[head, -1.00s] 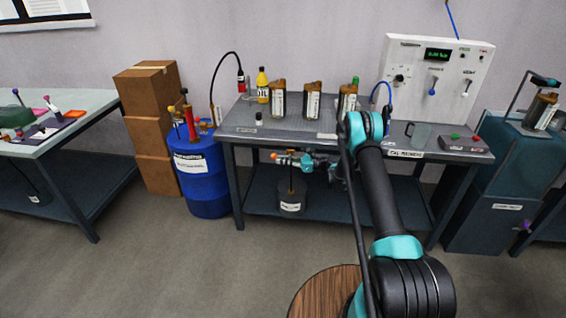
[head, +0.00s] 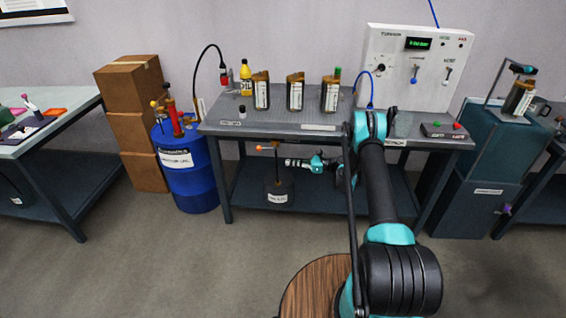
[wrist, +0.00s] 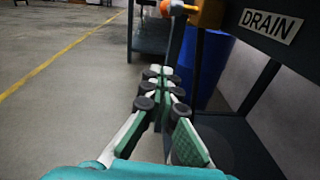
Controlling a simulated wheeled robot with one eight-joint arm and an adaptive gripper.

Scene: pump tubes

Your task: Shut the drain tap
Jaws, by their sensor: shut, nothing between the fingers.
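The drain tap (wrist: 207,13) is an orange body with a pale piece pointing left, at the top of the wrist view beside the DRAIN label (wrist: 271,25). In the head view the tap (head: 261,148) is a small orange piece under the front of the bench, above a dark can (head: 279,193). My gripper (wrist: 160,73) is shut and empty, its fingertips below and left of the tap in the wrist picture and apart from it. In the head view my gripper (head: 288,162) is sideways under the bench, right of the tap. The tap's open or shut position is unclear.
The bench (head: 330,127) carries several bottles and a white panel (head: 413,65) above my arm's reach. Its legs and lower shelf (head: 320,197) bound the space around my gripper. A blue drum (head: 187,175) stands left. Open floor lies in front.

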